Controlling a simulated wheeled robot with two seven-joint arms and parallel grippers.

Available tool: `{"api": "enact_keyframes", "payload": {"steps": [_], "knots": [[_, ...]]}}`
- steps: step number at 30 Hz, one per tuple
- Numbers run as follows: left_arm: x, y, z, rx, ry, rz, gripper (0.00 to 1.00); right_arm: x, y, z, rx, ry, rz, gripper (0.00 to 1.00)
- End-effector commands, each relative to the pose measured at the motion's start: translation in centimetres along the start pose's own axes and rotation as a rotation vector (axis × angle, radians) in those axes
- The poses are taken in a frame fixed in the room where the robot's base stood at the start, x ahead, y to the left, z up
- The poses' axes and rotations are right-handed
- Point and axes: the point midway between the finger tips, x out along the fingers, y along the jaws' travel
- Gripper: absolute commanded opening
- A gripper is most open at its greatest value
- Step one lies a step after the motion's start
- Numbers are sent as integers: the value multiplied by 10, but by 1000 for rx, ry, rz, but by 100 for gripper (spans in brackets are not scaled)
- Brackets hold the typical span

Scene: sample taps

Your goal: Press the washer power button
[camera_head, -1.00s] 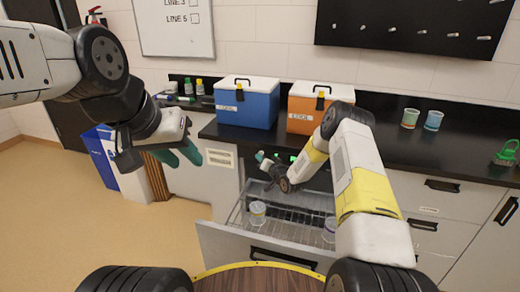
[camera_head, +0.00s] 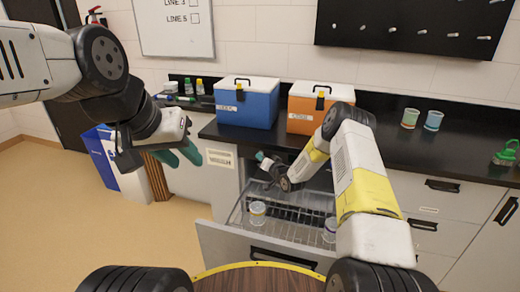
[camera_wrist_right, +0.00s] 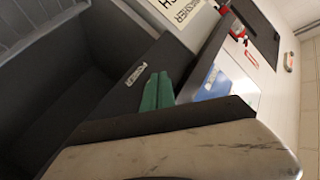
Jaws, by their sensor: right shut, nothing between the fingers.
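The washer's open drawer (camera_head: 222,240) stands under the counter, pulled out with its wire rack (camera_head: 290,224) showing. My right gripper (camera_wrist_right: 160,84) is shut and empty, its green fingers side by side. In the right wrist view the fingertips are at the dark panel, just right of a POWER label (camera_wrist_right: 135,74). The power button itself is not visible, and I cannot tell whether the tips touch it. In the head view my right wrist (camera_head: 277,172) reaches to the washer's front and hides the panel. My left gripper (camera_head: 190,156) hangs empty left of the washer, its jaw opening unclear.
Two clear cups, one left (camera_head: 257,214) and one right (camera_head: 330,230), stand in the rack. A blue cooler (camera_head: 246,108) and an orange cooler (camera_head: 303,115) stand on the black counter above. Two more cups and a green item (camera_head: 507,154) stand farther right.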

Motion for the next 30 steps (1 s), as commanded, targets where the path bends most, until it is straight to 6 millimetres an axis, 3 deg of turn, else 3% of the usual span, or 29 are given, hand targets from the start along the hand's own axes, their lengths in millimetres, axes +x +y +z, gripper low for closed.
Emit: {"api": "enact_keyframes", "payload": {"steps": [13,30], "knots": [[0,0,0,0,0,0,36,-6,-5,4,2,-1,0,0],[0,0,0,0,0,0,36,-43,-31,31,1,0,0,0]]}}
